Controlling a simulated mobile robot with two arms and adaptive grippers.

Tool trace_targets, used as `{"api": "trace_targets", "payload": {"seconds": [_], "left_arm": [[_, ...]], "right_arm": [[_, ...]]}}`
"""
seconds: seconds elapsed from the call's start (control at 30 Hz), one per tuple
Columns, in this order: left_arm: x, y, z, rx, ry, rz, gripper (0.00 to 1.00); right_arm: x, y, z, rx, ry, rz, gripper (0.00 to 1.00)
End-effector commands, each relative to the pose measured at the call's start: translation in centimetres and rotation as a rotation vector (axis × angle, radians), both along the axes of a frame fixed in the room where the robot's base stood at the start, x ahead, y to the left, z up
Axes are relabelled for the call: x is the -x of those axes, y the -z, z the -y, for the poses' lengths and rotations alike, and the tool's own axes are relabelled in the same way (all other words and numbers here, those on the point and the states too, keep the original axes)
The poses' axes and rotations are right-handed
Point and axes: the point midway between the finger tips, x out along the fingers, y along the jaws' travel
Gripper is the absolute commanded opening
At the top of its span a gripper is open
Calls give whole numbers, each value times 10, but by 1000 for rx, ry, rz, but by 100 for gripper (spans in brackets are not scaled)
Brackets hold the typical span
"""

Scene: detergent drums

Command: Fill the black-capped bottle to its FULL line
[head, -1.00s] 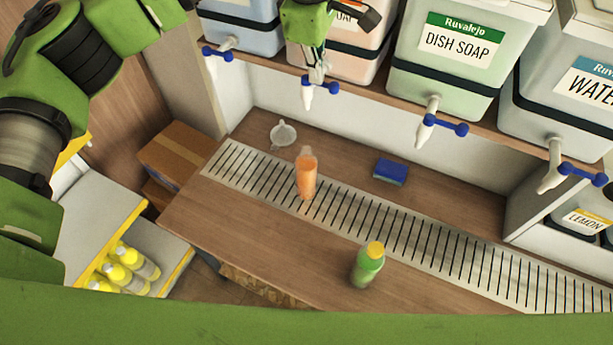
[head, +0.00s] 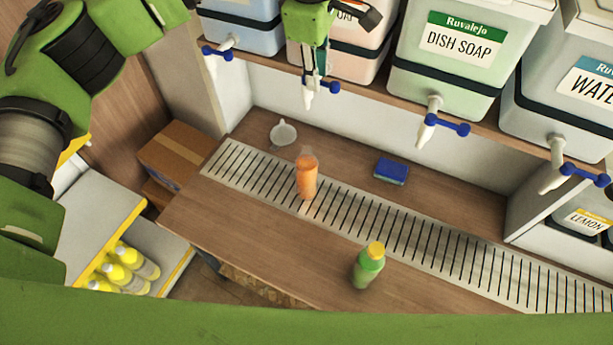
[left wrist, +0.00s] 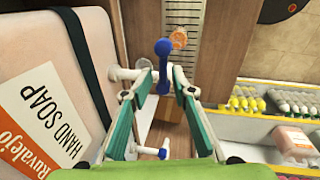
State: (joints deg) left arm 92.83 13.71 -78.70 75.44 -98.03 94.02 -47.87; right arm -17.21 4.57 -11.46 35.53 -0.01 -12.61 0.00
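An orange bottle (head: 306,180) with a paler, see-through top stands upright on the slatted grate, below the hand soap drum's tap (head: 308,98). I see no black cap and cannot read a FULL line. The bottle's orange top also shows in the left wrist view (left wrist: 179,39). My left gripper (head: 318,78) is at that tap, in front of the peach hand soap drum (head: 345,62). In the left wrist view its fingers (left wrist: 163,85) stand apart on either side of the blue tap lever (left wrist: 163,50). No liquid stream is visible. My right gripper is out of view.
A green bottle with a yellow-orange cap (head: 368,266) stands on the counter's front. Other drums, including dish soap (head: 450,60), line the shelf. Yellow-capped bottles (head: 128,262) stand lower left.

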Motion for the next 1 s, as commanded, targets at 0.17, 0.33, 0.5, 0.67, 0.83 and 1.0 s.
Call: {"api": "trace_targets", "payload": {"seconds": [0.17,0.33,0.5,0.67,0.83,1.0], "left_arm": [[0,-1,0,1,1,1,32],[0,-1,0,1,1,1,38],[0,-1,0,1,1,2,38],[0,-5,0,1,1,2,38],[1,-16,0,2,1,3,38],[2,-26,0,2,1,4,38]], "right_arm": [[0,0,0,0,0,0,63],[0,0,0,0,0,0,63],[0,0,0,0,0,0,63],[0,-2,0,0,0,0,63],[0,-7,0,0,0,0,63],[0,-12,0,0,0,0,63]]}}
